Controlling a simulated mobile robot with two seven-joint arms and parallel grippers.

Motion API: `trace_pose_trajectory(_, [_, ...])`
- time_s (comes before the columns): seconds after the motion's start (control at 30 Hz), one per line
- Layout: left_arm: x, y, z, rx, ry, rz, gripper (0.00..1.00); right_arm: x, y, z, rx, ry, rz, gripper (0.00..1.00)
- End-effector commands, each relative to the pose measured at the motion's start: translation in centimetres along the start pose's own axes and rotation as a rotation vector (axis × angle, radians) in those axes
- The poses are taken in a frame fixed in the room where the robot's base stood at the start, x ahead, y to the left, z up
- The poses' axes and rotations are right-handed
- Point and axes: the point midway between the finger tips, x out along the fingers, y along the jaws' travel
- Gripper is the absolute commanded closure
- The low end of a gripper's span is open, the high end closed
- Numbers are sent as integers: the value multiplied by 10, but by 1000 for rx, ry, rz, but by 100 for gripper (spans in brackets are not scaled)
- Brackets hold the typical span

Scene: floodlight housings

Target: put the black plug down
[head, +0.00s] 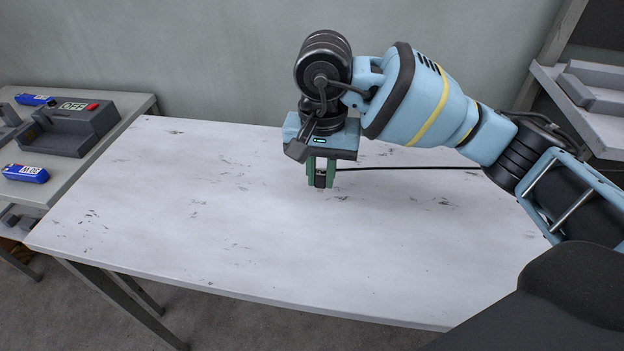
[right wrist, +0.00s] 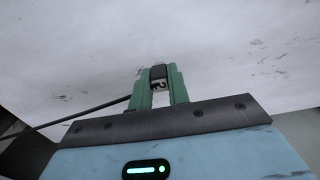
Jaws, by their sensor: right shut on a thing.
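My right gripper (head: 321,180) points down over the white table (head: 200,210), a little behind its middle. Its green fingers are shut on the black plug (head: 320,181). In the right wrist view the plug (right wrist: 158,73) sits between the green fingertips (right wrist: 158,85), with a light label bearing a dark mark. A black cable (head: 410,168) runs from the plug to the right. The plug is at or just above the tabletop; I cannot tell whether it touches. My left gripper is not in view.
The white table is otherwise bare, with wide free room left and in front. At the left, a grey side table (head: 30,190) holds a dark grey device (head: 75,132) with an OFF label and blue labelled items (head: 25,173). A grey shelf (head: 600,125) stands at the right.

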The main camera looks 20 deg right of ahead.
Motion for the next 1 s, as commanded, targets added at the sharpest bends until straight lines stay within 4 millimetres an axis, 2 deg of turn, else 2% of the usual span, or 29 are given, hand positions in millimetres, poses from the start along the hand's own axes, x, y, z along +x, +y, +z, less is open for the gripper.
trace_pose_trajectory(0.1, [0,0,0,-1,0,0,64,1,-9,-4,1,0,0,100])
trace_pose_trajectory(0.33, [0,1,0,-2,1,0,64,2,-11,-6,1,0,0,100])
trace_pose_trajectory(0.47, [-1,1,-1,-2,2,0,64,2,-19,-9,-1,-1,0,100])
trace_pose_trajectory(0.7, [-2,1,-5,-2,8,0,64,35,-17,-8,1,-1,2,100])
trace_pose_trajectory(1.0, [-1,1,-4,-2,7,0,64,38,-18,-9,1,1,0,100])
